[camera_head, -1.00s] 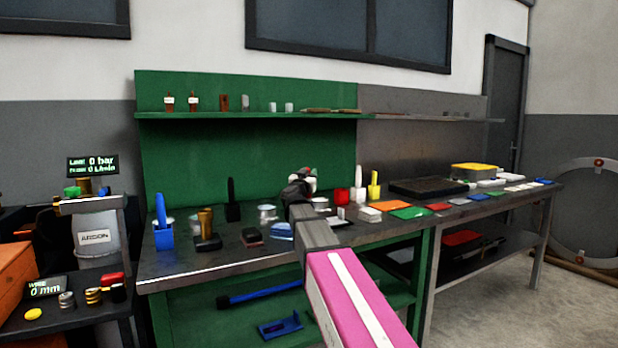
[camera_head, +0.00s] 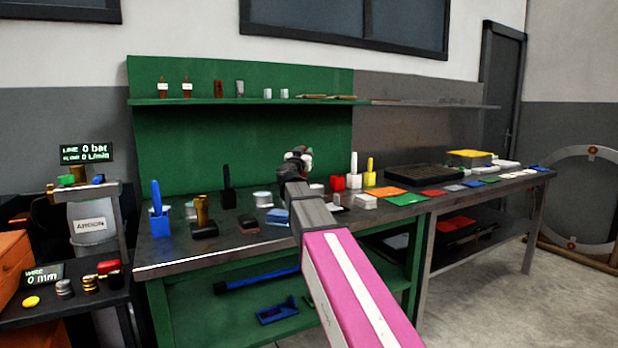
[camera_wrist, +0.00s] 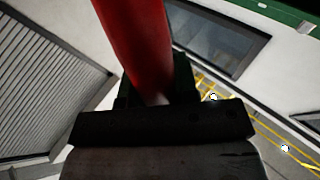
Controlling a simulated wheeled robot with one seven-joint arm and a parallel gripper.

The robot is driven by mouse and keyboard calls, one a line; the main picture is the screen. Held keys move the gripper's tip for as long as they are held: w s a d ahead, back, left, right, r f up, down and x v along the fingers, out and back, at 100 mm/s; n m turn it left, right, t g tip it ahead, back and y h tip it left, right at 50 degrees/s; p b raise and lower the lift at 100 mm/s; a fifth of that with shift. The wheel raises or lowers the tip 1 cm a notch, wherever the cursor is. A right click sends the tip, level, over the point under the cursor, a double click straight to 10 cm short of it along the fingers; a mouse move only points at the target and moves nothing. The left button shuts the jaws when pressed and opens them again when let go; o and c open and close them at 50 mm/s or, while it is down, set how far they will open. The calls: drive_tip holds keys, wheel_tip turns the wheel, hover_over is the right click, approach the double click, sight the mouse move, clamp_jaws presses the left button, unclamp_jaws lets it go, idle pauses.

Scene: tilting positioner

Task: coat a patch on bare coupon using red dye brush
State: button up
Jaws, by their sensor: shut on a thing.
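My gripper (camera_wrist: 155,98) is shut on a red handle (camera_wrist: 140,45), which fills the upper middle of the wrist view. I take it for the red dye brush; its bristle end is not visible there. In the head view my gripper (camera_head: 298,162) is over the bench, small and partly behind my arm, with a bit of red at it. A red pot (camera_head: 337,184) stands to its right with no handle standing in it. Flat plates lie farther right; a grey one (camera_head: 453,188) may be the bare coupon, but I cannot tell for sure.
White (camera_head: 353,180) and yellow (camera_head: 370,178) pots with upright handles stand beside the red pot. A shelf (camera_head: 240,101) runs above the bench.

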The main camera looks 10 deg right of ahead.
drive_tip(key=shift+f, duration=0.1)
idle(0.3)
drive_tip(key=shift+w+d+f, duration=0.1)
drive_tip(key=shift+w+f, duration=0.25)
drive_tip(key=shift+f, duration=0.5)
